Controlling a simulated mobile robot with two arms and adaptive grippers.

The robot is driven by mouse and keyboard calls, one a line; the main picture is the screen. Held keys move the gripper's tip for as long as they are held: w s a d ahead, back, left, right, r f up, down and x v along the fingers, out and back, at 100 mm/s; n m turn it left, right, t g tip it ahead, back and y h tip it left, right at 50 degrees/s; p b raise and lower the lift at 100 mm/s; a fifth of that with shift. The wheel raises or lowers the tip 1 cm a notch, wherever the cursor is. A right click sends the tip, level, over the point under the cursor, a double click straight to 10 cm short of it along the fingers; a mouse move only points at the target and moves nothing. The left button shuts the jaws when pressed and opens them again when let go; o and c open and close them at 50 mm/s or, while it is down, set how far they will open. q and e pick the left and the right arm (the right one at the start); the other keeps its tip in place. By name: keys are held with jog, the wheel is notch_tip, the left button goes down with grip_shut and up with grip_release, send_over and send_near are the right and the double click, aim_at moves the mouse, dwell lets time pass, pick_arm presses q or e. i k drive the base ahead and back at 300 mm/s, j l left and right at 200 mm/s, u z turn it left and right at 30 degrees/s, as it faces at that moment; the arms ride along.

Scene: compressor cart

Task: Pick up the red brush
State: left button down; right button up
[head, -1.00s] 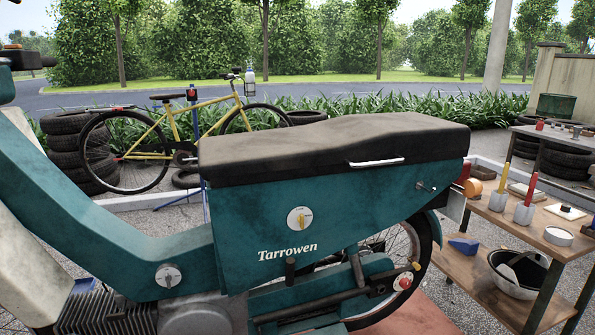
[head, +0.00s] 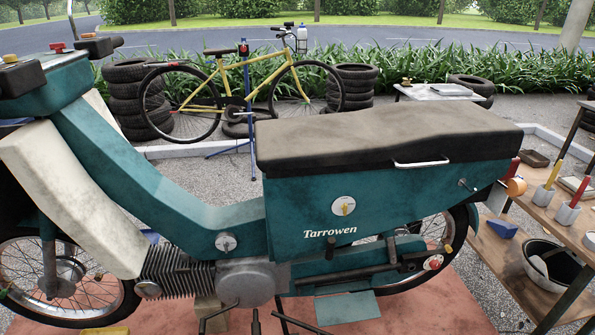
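A red upright handle (head: 577,191) stands in a small grey cup (head: 567,214) on the wooden bench at the right edge of the head view. It may be the red brush, but it is too small to tell whether it has bristles. A similar yellow handle (head: 554,173) stands in another grey cup (head: 543,197) just behind it to the left. Neither of my grippers is in view.
A teal moped (head: 390,200) with a dark seat fills the middle, left of the wooden bench (head: 515,208). A yellow bicycle (head: 228,95) and tyres stand behind.

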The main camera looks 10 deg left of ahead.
aim_at(582, 188)
jog(key=i+l+z, duration=0.2)
jog(key=z, duration=0.25)
jog(key=i+z, duration=0.75)
jog(key=z, duration=0.2)
